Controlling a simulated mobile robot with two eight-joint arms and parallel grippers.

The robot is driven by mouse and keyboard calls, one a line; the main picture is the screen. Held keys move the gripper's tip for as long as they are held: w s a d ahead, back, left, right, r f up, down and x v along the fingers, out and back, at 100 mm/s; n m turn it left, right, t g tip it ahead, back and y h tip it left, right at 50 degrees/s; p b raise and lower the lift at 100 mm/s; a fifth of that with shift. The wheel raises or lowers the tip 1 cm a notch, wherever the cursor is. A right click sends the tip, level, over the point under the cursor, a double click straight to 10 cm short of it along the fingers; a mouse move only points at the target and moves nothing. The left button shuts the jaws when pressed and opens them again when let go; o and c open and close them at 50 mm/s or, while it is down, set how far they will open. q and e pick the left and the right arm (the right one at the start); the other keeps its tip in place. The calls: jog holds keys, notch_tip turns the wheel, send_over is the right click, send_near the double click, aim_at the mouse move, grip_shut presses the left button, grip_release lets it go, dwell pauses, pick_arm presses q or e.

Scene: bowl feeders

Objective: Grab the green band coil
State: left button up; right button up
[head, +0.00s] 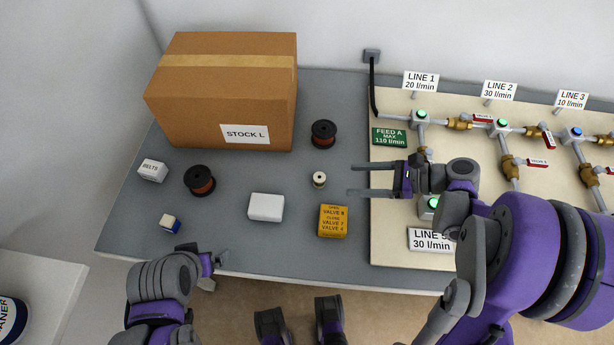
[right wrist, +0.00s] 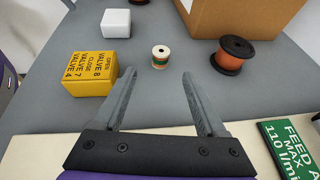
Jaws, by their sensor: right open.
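A small pale spool (head: 319,179) stands upright on the grey table, left of my right gripper. It also shows in the right wrist view (right wrist: 160,58), beyond the fingertips and roughly between their lines. It is the likeliest green band coil, but its band colour is too small to tell. My right gripper (head: 352,180) is open and empty, its fingers pointing left toward the spool and apart from it. My left gripper (head: 215,269) is near the table's front edge, far from the spool; its jaw state is unclear.
Two dark spools with copper-coloured winding (head: 200,181) (head: 323,134) stand near a cardboard box (head: 220,107). A yellow valve block (head: 333,222) and a white box (head: 266,207) lie nearer the front edge. Pipes and valves fill the cream board (head: 390,220) on the right.

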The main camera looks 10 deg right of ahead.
aim_at(321, 177)
jog(key=x, duration=1)
jog(key=shift+w+a, duration=0.15)
jog(key=shift+w, duration=0.05)
grip_shut()
